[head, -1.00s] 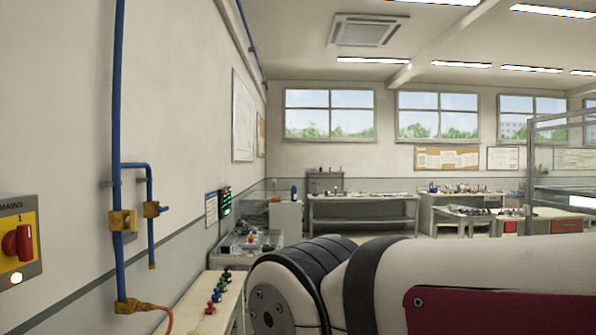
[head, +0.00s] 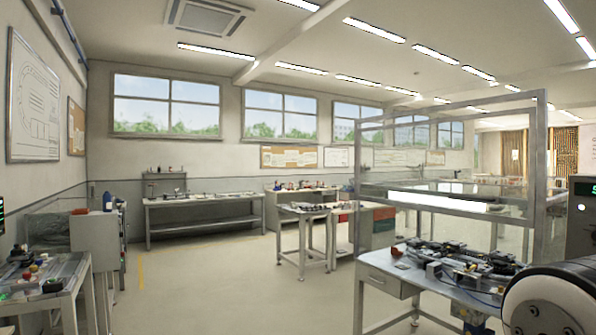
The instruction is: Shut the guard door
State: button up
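A tall grey metal frame with clear panels (head: 358,215) stands at the right in the head view, around or in front of a work table. It looks like the guard, but I cannot tell which part is its door or how far that stands open. No handle can be made out. My gripper is out of view. Only a rounded white and black part of my arm shows at the lower right corner, covering part of the table.
The work table (head: 384,280) carries dark track parts and devices. A dark panel (head: 582,220) with a green display stands at the right edge. A side table (head: 62,292) and a cabinet (head: 97,240) stand at the left. The floor (head: 235,290) between is clear.

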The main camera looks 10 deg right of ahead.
aim_at(530, 222)
jog(key=z, duration=0.85)
jog(key=i+l+z, duration=0.1)
jog(key=i+z, duration=0.25)
jog(key=i, duration=1.2)
